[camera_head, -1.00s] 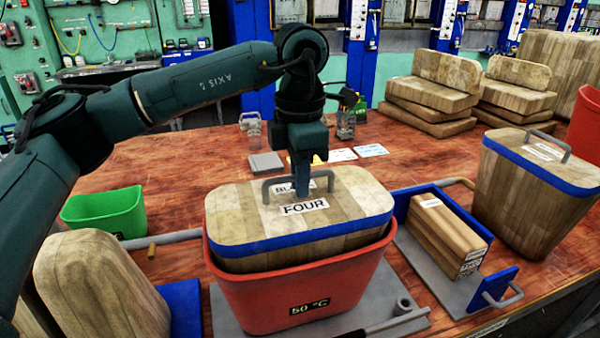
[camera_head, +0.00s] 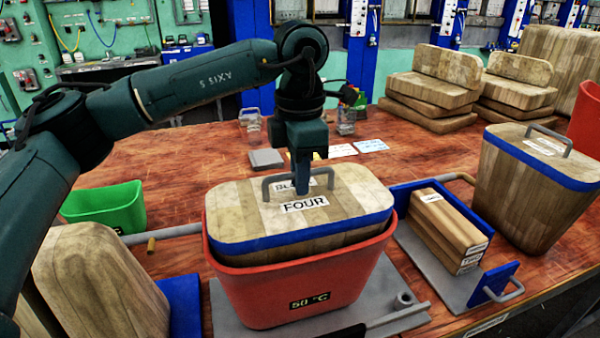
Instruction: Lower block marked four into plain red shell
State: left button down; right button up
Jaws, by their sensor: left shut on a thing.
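The wooden block marked FOUR (camera_head: 345,206) has a blue band around its top edge and a grey handle. It sits partly inside the red shell (camera_head: 290,285), its banded top standing above the rim. The shell carries a "50 °C" label on its front. My left gripper (camera_head: 302,185) is above the block, shut on its handle, pointing down. The block's lower part is hidden inside the shell. My right gripper is not in view.
A green bin (camera_head: 105,207) stands at the left, near a wooden block (camera_head: 100,285). A blue-ended press with wooden pieces (camera_head: 445,232) is at the right, beside another handled block (camera_head: 530,190). Wooden slabs (camera_head: 435,85) are stacked behind.

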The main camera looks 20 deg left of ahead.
pick_arm(q)
jog(key=shift+f, duration=0.15)
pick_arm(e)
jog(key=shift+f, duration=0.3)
pick_arm(q)
jog(key=c, duration=1.5)
grip_release()
jog(key=shift+f, duration=0.1)
jog(key=shift+o, duration=0.5)
jog(key=shift+s+f+b, duration=0.1)
jog(key=shift+f+b, duration=0.15)
jog(key=shift+b, duration=0.05)
notch_tip(320, 180, up, 14)
jog(key=shift+f, duration=0.2)
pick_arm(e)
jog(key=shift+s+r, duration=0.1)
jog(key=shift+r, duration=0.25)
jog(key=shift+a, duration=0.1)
